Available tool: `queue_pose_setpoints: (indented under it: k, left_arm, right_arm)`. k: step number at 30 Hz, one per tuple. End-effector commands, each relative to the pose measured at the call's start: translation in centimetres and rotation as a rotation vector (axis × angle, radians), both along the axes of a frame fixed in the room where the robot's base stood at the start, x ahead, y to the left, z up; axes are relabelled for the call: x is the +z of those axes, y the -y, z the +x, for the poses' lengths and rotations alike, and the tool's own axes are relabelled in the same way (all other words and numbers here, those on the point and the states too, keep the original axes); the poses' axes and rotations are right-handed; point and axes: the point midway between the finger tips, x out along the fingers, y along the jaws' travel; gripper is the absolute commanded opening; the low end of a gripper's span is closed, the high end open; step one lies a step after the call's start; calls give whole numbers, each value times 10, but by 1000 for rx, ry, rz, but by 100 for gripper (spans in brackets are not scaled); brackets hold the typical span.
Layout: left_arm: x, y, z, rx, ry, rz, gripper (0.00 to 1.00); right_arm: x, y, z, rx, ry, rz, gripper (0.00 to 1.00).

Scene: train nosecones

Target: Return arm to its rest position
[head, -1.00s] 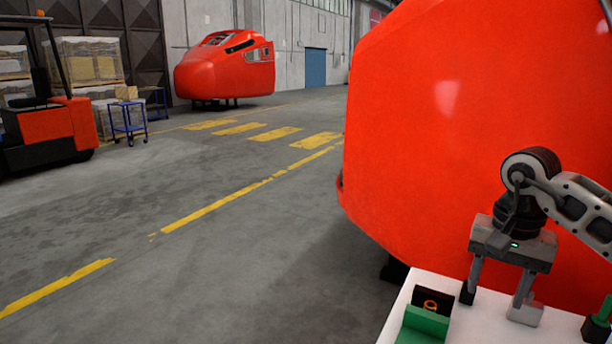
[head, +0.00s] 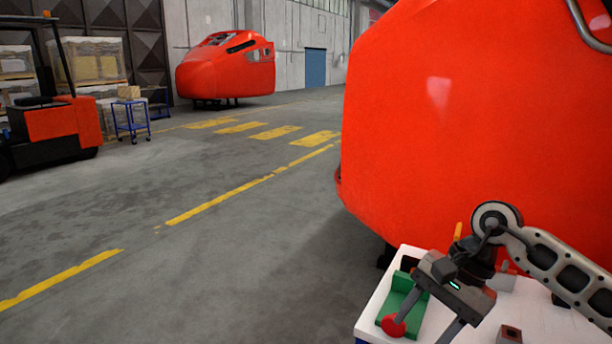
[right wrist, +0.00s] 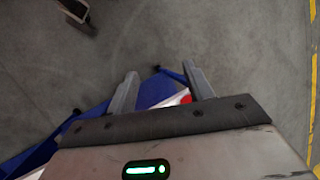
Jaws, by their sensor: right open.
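My right gripper (head: 418,334) is at the lower right of the head view, at the front left edge of a white-topped table (head: 378,292). It is tilted, with its two fingers apart. In the right wrist view the open fingers (right wrist: 160,72) have nothing between their tips, with grey floor beyond. My right arm (head: 560,268) reaches in from the right over the table. My left gripper is not in view.
A green holder (head: 404,298) and a red round object (head: 393,326) are near my right gripper. The red object also shows in the right wrist view (right wrist: 185,99). A large red nosecone (head: 450,130) stands behind the table. Open floor (head: 240,270) lies to the left.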

Motion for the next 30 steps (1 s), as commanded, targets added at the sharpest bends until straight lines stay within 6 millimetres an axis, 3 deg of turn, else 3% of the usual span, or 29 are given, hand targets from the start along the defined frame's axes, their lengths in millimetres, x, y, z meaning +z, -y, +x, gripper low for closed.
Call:
queue_pose_setpoints:
  k: [1,5,6,10,13,16,20,21,23,27,30]
  left_arm:
    - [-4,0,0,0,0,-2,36]
    - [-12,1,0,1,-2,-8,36]
    - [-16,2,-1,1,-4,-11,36]
    - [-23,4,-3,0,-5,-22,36]
    - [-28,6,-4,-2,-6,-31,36]
    - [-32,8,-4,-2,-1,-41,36]
    - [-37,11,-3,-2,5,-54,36]
    - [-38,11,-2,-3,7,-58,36]
    - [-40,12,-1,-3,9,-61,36]
    - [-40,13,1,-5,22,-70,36]
    - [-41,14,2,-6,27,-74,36]
  right_arm:
    - [-12,-20,-8,-21,-38,77,52]
    - [-28,-84,-35,-142,-202,357,52]
    - [-30,-109,-46,-207,-296,480,52]
    - [-15,-166,-70,-494,-716,890,52]
    - [-4,-176,-70,-747,-1114,1153,52]
    - [-12,-162,-57,-1014,-1567,1368,52]
    - [-62,-122,-45,-1366,-2218,1574,52]
    - [-86,-108,-46,1356,2239,-1495,52]
    - [-124,-89,-54,1211,2058,-1258,52]
    - [-203,-60,-91,930,1685,-866,52]
    - [-243,-49,-122,779,1479,-689,52]
